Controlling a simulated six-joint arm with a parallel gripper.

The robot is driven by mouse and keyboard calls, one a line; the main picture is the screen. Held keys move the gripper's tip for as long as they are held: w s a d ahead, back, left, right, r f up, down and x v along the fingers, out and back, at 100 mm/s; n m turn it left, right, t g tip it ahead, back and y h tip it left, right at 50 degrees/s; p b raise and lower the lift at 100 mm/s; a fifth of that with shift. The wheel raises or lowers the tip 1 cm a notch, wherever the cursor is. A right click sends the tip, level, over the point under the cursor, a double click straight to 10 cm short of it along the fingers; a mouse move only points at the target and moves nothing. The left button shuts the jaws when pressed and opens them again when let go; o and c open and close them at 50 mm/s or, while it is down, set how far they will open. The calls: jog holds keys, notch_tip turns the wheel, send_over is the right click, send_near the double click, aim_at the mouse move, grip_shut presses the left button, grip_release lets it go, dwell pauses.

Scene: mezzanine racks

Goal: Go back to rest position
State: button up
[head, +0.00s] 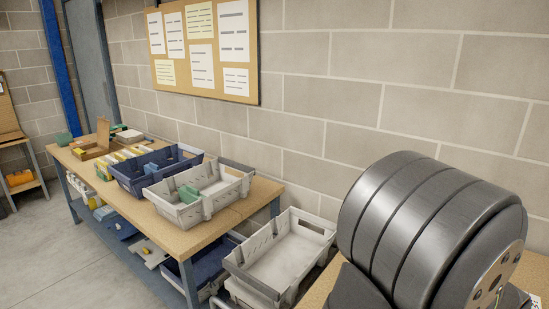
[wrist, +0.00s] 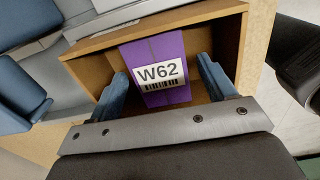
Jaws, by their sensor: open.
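In the wrist view my gripper (wrist: 162,92) is open, with its two blue fingers apart. A purple box (wrist: 175,50) with a white label reading W62 lies between and beyond the fingers, inside a wooden open compartment (wrist: 84,58). A gap shows between each finger and the box near the label; I cannot tell whether anything touches deeper in. The head view shows a dark, rounded part of my arm at the right; my gripper is not visible there.
A wooden table (head: 228,222) along the wall holds a grey crate (head: 213,206), a blue crate (head: 130,184) and a cardboard box (head: 103,133). Another grey crate (head: 290,280) stands beside it. A notice board (head: 180,74) hangs above. Floor (head: 45,245) at the left is clear.

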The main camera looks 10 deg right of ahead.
notch_tip(320, 180, up, 11)
notch_tip(320, 180, down, 13)
jog(key=shift+r, duration=0.1)
notch_tip(320, 180, up, 10)
jog(key=shift+r, duration=0.1)
jog(key=w+d+r+m, duration=0.1)
jog(key=d+m, duration=0.1)
jog(key=d, duration=0.2)
jog(key=w+d+m, duration=0.1)
jog(key=d+m, duration=0.2)
jog(key=d, duration=0.1)
jog(key=w+d+r+m, duration=0.1)
jog(key=d+m, duration=0.2)
jog(key=d, duration=0.1)
jog(key=shift+r, duration=0.3)
jog(key=s+d+f+m, duration=0.2)
jog(key=s+d+m, duration=0.7)
jog(key=s+d, duration=0.1)
jog(key=shift+s+d+f+m, duration=0.15)
jog(key=shift+d+f+m, duration=0.1)
jog(key=shift+m, duration=0.05)
